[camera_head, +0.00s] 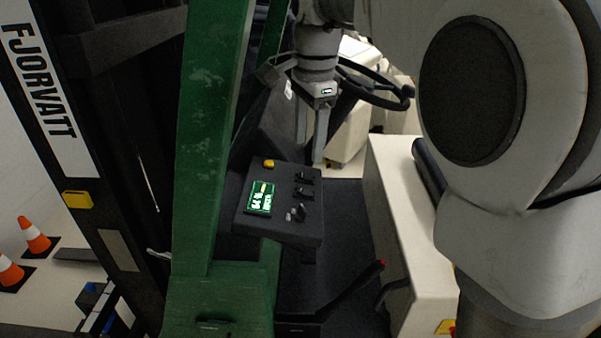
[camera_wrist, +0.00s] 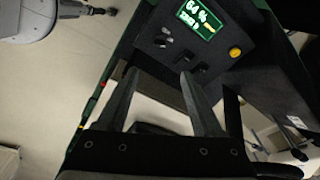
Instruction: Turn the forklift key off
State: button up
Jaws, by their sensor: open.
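The forklift's dark control panel (camera_head: 240,222) stands beside the green mast post, with a lit green display (camera_head: 261,197). The key (camera_head: 298,212), small and grey, sits at the panel's lower right, below two black switches (camera_head: 304,184). In the wrist view the panel appears turned over, and the key (camera_wrist: 164,38) is left of the switches (camera_wrist: 190,64). My gripper (camera_head: 310,150) is open and empty, above and behind the panel's far edge. In the wrist view my gripper's fingertips (camera_wrist: 159,74) are apart, with the key beyond them. I see no contact with the key.
A yellow button (camera_head: 268,163) is on the panel's upper left. The green post (camera_head: 208,140) rises close on the panel's left. A black steering wheel (camera_head: 375,88) is behind my gripper. A pale cabinet (camera_head: 398,165) stands right of the panel; a red-tipped lever (camera_head: 352,288) is below.

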aim_at(303, 208)
jog(key=f, duration=0.5)
jog(key=w+f, duration=0.1)
jog(key=f, duration=1.1)
jog(key=shift+w+a+f, duration=0.1)
jog(key=shift+w+a, duration=0.1)
jog(key=shift+a, duration=0.2)
jog(key=shift+c, duration=0.3)
grip_shut()
